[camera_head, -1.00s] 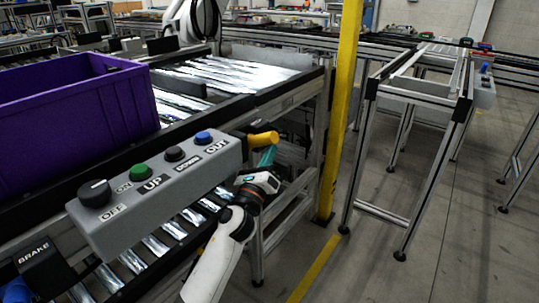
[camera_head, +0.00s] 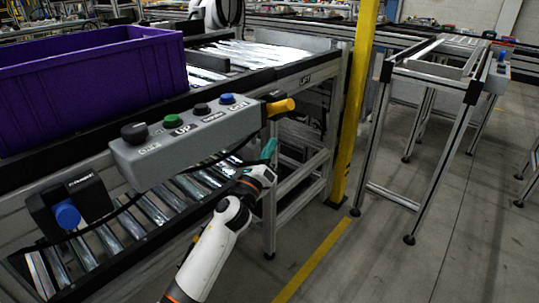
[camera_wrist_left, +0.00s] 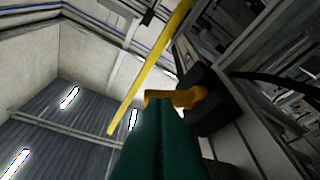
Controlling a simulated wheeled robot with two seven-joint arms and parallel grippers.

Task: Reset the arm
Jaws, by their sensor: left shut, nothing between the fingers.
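My left arm comes up from the bottom of the head view. Its left gripper (camera_head: 269,149) has teal fingers and is shut and empty. It is just below the yellow handle (camera_head: 281,107) at the right end of the grey control box (camera_head: 190,140). In the left wrist view the shut teal fingers (camera_wrist_left: 162,108) point upward, and the yellow handle (camera_wrist_left: 178,98) shows just beyond their tips. I cannot tell whether they touch. My right gripper is not in view.
A purple crate (camera_head: 90,85) stands on the roller conveyor at the left. A blue knob (camera_head: 67,214) is at the lower left. A yellow post (camera_head: 356,110) rises right of the conveyor. An aluminium frame table (camera_head: 430,70) stands at the right. The floor between is clear.

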